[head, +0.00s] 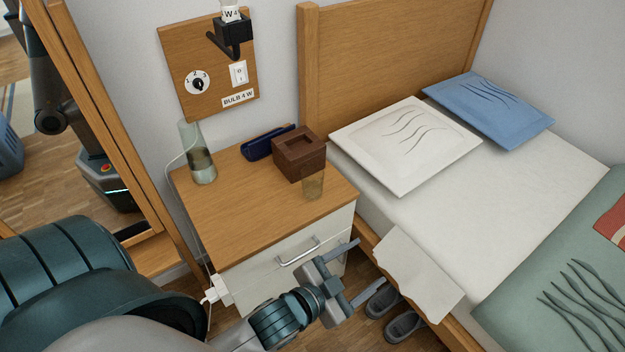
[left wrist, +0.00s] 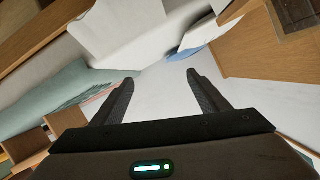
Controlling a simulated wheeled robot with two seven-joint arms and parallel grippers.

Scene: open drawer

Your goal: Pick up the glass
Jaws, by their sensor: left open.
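A small amber, see-through glass (head: 313,183) stands upright on the wooden top of the nightstand (head: 235,205), near its front right edge and just in front of a brown box (head: 298,155). My left gripper (head: 370,264) is open and empty, in front of the nightstand's drawers, lower and to the right of the glass and apart from it. In the left wrist view my left gripper (left wrist: 160,77) has both fingers spread with nothing between them. I cannot make out the glass in that view. My right gripper is not in view.
A tall glass vessel (head: 199,160) and a dark blue case (head: 269,142) stand on the nightstand. The drawer handle (head: 298,251) is close to my left gripper. The bed (head: 490,190) is at the right, with a cloth (head: 415,272) over its side. Slippers (head: 403,325) lie below.

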